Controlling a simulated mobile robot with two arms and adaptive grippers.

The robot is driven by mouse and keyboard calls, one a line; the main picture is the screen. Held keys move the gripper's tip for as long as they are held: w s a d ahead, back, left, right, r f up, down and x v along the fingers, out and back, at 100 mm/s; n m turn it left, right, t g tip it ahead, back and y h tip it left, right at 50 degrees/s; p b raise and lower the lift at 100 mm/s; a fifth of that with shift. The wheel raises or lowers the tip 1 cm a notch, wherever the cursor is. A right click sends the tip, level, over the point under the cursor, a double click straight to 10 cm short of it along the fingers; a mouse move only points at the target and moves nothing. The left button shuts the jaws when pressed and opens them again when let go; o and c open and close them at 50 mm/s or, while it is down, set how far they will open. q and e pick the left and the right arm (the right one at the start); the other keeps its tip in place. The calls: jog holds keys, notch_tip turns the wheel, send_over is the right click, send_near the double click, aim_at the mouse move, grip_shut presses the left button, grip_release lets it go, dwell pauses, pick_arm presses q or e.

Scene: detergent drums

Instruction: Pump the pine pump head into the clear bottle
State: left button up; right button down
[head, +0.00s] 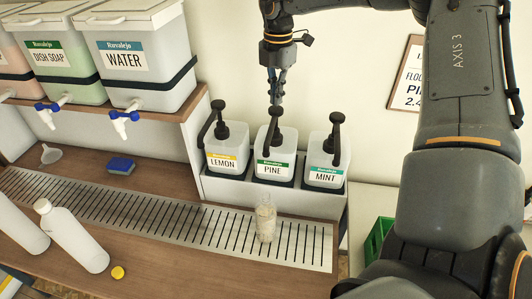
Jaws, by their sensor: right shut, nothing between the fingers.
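The pine container (277,152) stands in the middle of three labelled containers on a rack. Its black pump head (275,112) points up, with its spout reaching forward and down. My right gripper (275,100) is shut and empty, fingers pointing down at the top of the pine pump head. I cannot tell whether the fingertips touch it. The clear bottle (265,220) stands upright on the slotted drain grate, in front of the pine container and roughly below its spout. How full the bottle is does not show clearly. My left gripper is not in view.
The lemon (226,155) and mint (324,170) containers flank the pine one closely. White bottles (75,240), a yellow cap (118,272), a blue sponge (121,166) and a funnel (51,154) lie or stand to the left. Tapped drums, including water (143,70), stand on the shelf.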

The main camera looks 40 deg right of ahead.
aim_at(276, 109)
jog(key=shift+r, duration=0.1)
dwell(0.5)
jog(key=shift+f+b, duration=2.75)
jog(key=shift+f, duration=0.25)
jog(key=shift+r, duration=0.1)
jog(key=shift+r+p, duration=1.7)
jog(key=shift+r, duration=1.3)
notch_tip(276, 109, up, 6)
jog(key=p, duration=0.3)
jog(key=shift+f, duration=0.1)
